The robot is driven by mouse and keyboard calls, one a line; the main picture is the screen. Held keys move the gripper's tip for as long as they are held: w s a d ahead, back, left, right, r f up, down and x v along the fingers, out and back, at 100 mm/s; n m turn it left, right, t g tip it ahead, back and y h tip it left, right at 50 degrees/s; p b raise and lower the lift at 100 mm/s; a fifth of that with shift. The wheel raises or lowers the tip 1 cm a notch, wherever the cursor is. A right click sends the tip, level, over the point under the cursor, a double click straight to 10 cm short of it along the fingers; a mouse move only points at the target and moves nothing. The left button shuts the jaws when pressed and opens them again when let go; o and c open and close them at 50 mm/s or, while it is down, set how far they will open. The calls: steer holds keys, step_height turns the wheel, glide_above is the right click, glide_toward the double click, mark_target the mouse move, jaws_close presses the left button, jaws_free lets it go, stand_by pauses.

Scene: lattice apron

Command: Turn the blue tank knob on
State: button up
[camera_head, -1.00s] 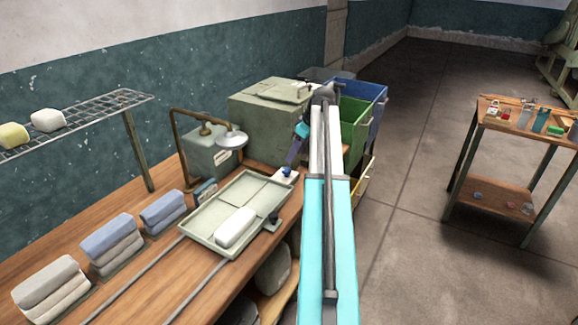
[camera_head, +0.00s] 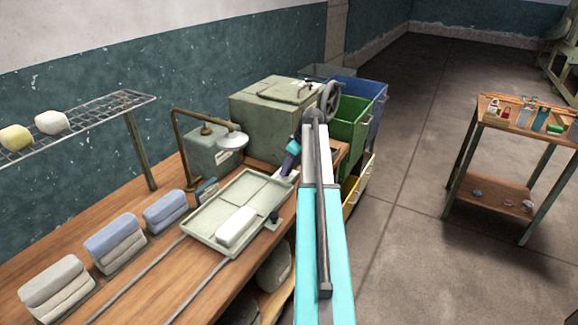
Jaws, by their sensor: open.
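The tank is probably the large grey-green lidded box (camera_head: 268,128) at the back of the wooden bench. The blue knob seen earlier on a small pale block in front of this box is not visible now. My gripper, wrist and forearm cover that spot. My gripper (camera_head: 286,177) is small in view, open, and points down at the place where the knob was, by the right end of the tray. I cannot tell whether the fingers are around the knob or touching it.
A shallow tray (camera_head: 197,227) with a white block (camera_head: 236,226) lies on the bench. A brass lamp-like arm (camera_head: 178,140) stands behind it. Folded towels (camera_head: 115,240) line the left. Green (camera_head: 350,130) and blue bins (camera_head: 368,95) stand beyond. Floor to the right is clear up to a small table (camera_head: 520,125).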

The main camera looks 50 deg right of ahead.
steer(key=c, duration=1.1)
steer(key=shift+o, duration=0.2)
steer(key=shift+a+m, duration=0.15)
steer(key=shift+m, duration=0.35)
steer(key=m+h+b, duration=0.1)
steer(key=m, duration=0.2)
steer(key=shift+a+b, duration=0.15)
steer(key=shift+b, duration=0.2)
steer(key=m+h, duration=0.2)
steer(key=m, duration=0.2)
steer(key=shift+a+m+b, duration=0.15)
steer(key=shift+m+b, duration=0.15)
steer(key=shift+b, duration=0.05)
steer(key=m, duration=0.2)
steer(key=m+g+h, duration=0.1)
steer(key=m, duration=0.1)
steer(key=shift+w+a, duration=0.15)
steer(key=shift+w, duration=0.05)
steer(key=shift+w+m+g+h+b, duration=0.1)
steer(key=shift+m+g+h+b, duration=0.35)
steer(key=shift+m, duration=0.9)
steer(key=shift+w+m+g+h+b, duration=0.15)
steer(key=shift+m+g, duration=0.5)
steer(key=shift+m, duration=0.7)
steer(key=shift+s, duration=0.1)
